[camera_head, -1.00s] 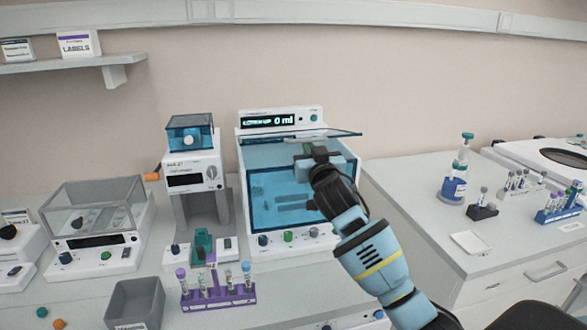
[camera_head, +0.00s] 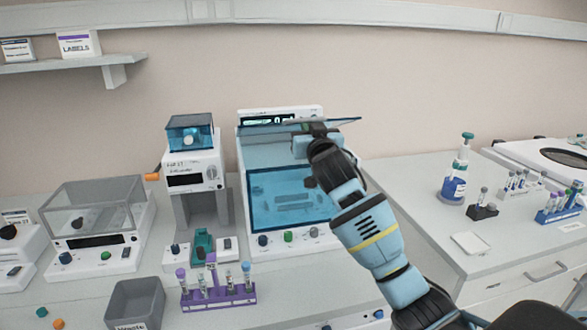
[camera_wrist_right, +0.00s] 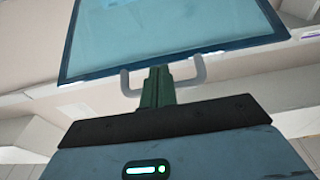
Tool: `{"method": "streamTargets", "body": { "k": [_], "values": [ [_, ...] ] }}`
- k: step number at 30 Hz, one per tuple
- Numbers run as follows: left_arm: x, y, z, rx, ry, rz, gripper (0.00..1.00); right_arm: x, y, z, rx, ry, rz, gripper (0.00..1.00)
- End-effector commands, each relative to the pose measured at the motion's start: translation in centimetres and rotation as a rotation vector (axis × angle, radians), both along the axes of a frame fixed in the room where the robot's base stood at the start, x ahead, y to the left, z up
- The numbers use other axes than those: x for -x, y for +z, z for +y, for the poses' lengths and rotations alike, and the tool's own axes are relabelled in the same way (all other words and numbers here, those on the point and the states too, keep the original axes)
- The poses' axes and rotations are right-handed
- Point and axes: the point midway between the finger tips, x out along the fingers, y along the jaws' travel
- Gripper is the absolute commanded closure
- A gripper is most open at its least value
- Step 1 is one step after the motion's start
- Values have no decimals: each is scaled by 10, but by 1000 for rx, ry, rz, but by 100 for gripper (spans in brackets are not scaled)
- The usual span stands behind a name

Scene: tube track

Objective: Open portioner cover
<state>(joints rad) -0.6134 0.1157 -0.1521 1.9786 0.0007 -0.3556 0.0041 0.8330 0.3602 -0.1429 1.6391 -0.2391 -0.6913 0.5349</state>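The portioner (camera_head: 300,238) is the white machine with a lit display, a blue see-through front and knobs below. Its blue see-through cover (camera_head: 342,121) is swung up, nearly edge-on in the head view and overlapping the display's right part. My right gripper (camera_head: 314,130) is at the cover's front edge. In the right wrist view, the cover (camera_wrist_right: 165,40) fills the top, and the dark green fingers (camera_wrist_right: 157,88) are together on the middle of its grey U-shaped handle (camera_wrist_right: 197,72). The gripper hides part of the handle. My left gripper is out of view.
A white device (camera_head: 190,170) with an orange lever stands left of the portioner. A purple tube rack (camera_head: 218,298) is in front.

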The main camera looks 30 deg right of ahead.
Motion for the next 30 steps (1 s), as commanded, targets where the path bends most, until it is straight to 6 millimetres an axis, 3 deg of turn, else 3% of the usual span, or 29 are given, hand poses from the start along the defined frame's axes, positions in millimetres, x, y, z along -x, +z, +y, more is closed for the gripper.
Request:
{"method": "streamTargets", "body": {
  "k": [8,30],
  "values": [
    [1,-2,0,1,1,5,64,-4,2,-1,0,0,-3,100],
    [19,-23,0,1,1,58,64,-54,4,-12,-3,0,14,100]
  ]
}}
